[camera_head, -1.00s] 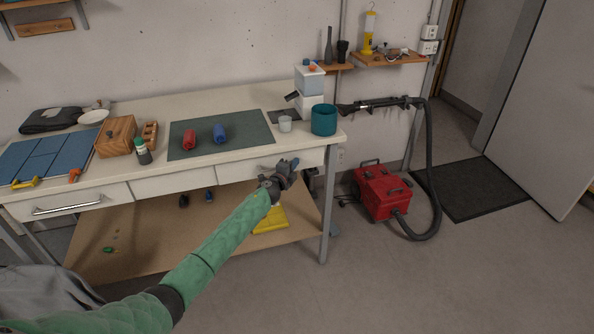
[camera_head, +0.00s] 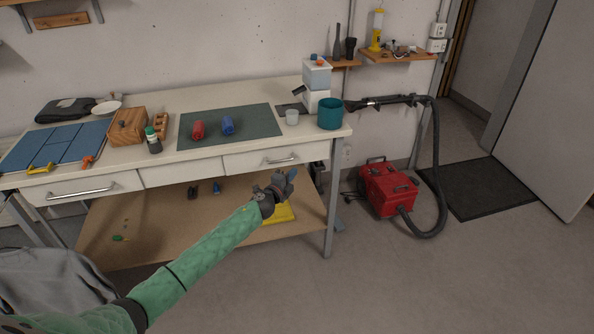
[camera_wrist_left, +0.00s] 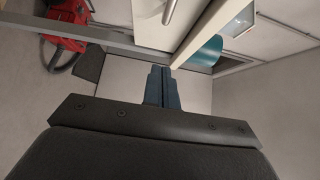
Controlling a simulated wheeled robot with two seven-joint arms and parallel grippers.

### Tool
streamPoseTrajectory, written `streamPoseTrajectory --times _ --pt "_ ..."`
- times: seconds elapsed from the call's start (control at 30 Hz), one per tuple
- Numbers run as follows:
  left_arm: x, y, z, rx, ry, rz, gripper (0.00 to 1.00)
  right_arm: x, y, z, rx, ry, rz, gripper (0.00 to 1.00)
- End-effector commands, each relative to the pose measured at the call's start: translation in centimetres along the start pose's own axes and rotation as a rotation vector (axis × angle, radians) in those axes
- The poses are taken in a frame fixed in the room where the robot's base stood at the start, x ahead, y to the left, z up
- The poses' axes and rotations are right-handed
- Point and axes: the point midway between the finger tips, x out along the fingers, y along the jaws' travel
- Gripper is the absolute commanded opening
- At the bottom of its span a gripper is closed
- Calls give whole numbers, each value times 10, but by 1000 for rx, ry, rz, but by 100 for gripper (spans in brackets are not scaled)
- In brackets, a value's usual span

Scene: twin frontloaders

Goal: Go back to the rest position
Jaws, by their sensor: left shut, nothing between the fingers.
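My left gripper (camera_head: 283,181) is in front of the workbench, below the level of the right drawer (camera_head: 276,157). It is empty and its fingers are together. In the left wrist view the two dark blue fingers (camera_wrist_left: 161,88) lie side by side with nothing between them. The green-sleeved left arm comes in from the lower left of the head view. My right gripper is not in any view.
The workbench (camera_head: 222,150) holds a green mat (camera_head: 255,122) with a red roll (camera_head: 198,129) and a blue roll (camera_head: 228,125). A teal pot (camera_head: 330,114) stands at its right end. A red vacuum (camera_head: 388,190) stands on the floor to the right. The floor in front is clear.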

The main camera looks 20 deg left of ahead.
Motion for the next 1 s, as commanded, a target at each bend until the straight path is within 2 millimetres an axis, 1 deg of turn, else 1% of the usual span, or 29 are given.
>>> streamPoseTrajectory --times 0.03,0.13,0.3,0.37,0.47,0.57,0.63,0.7,0.77,0.83,0.9,0.97,1.0 --pt "-5 2 0 0 1 0 0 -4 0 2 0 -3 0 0" --pt "-11 1 0 1 0 1 0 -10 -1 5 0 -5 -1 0" --pt "-13 0 0 -4 0 0 0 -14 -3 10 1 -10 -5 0" --pt "-13 0 3 -12 -18 3 0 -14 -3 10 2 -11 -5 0" --pt "-14 3 16 -33 -89 15 0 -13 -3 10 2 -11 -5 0" --pt "-17 7 37 -100 -209 38 0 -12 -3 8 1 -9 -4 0" --pt "-22 2 47 -167 -301 52 0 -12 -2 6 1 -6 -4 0" --pt "-28 -6 54 -244 -387 64 0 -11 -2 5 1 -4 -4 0" --pt "-35 -15 58 -311 -455 75 0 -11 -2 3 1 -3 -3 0" --pt "-42 -25 56 -398 -524 91 0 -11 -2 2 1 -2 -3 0" --pt "-51 -32 49 -488 -584 115 0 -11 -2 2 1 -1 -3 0" --pt "-62 -31 38 -565 -629 149 0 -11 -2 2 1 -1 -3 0" --pt "-72 -27 29 -618 -659 180 0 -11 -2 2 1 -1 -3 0"
